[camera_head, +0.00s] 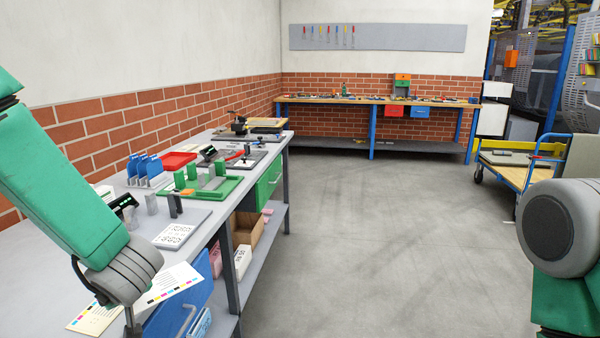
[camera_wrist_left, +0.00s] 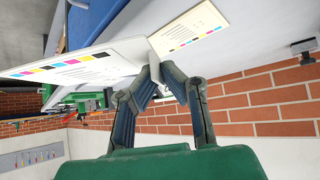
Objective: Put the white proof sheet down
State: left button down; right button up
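The white proof sheet (camera_wrist_left: 85,62) has a row of colour patches and printed text. In the left wrist view its edge is between the fingertips of my left gripper (camera_wrist_left: 155,75), which look closed on it. In the head view the white sheet (camera_head: 172,282) shows by the front edge of the grey bench, partly behind my left arm. I cannot tell whether it touches the bench top. A cream sheet with similar patches (camera_wrist_left: 190,32) lies on the bench beside it; it also shows in the head view (camera_head: 92,318). My right gripper is out of view; only part of that arm shows.
The grey bench (camera_head: 60,230) runs along the left wall. A grey board with a printed white card (camera_head: 173,236), a green tray (camera_head: 207,188) and a red tray (camera_head: 178,161) stand farther back. A blue panel (camera_head: 180,312) is below the front edge. The floor is clear.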

pick_arm(q)
jog(key=s+d+f+m+t+h, duration=0.1)
jog(key=d+f+m+t+h, duration=0.35)
jog(key=d+m, duration=0.6)
jog(key=s+d, duration=0.1)
jog(key=s+g+h, duration=0.1)
jog(key=s, duration=0.1)
jog(key=s+d+r+h, duration=0.1)
jog(key=shift+s+d+r+n+b, duration=0.1)
jog(key=shift+s+d+n+b, duration=0.2)
jog(key=shift+s+b, duration=0.1)
jog(key=shift+d+r, duration=0.1)
jog(key=shift+d, duration=0.3)
jog(key=shift+a, duration=0.25)
jog(key=shift+s+a, duration=0.1)
